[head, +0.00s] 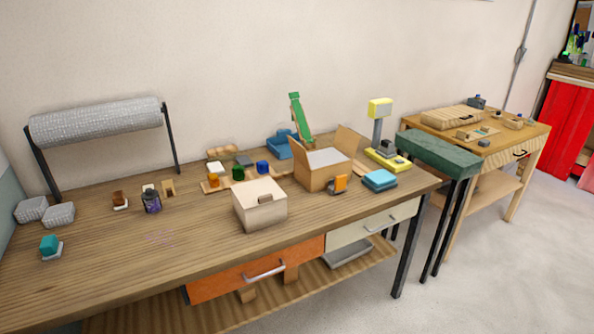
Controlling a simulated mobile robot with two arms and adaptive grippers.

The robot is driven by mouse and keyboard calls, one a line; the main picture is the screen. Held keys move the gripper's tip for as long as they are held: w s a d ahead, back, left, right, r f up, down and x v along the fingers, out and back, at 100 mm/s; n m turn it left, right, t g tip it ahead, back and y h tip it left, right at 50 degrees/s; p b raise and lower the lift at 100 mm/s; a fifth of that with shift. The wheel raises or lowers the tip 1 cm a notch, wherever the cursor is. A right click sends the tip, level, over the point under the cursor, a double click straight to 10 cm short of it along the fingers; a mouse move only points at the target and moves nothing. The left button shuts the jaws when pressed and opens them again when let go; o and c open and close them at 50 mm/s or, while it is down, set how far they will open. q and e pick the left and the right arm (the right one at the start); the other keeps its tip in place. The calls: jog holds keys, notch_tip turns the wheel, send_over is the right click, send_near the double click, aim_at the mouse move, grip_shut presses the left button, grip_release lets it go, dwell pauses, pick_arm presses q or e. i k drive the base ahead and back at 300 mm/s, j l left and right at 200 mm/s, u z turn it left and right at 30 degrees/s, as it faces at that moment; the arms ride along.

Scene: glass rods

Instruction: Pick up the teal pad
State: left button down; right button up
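A flat teal-blue pad (380,178), which looks like a small stack, lies on the long wooden workbench (150,270) near its right end. It sits in front of the yellow scale and to the right of the open cardboard box. A smaller teal block (48,243) rests on a white base at the bench's left end. I cannot tell for certain which of the two is the teal pad. Neither of my grippers is in view.
An open cardboard box (325,170), an orange item (341,183) and a yellow scale (388,160) stand around the teal-blue pad. A cream box (259,205) is further left. A green-topped stand (440,153) is beyond the bench's right end. The bench's front left is clear.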

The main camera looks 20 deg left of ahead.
aim_at(50, 248)
jog(key=u, duration=1.6)
jog(key=i+u, duration=0.1)
jog(key=i+l, duration=0.05)
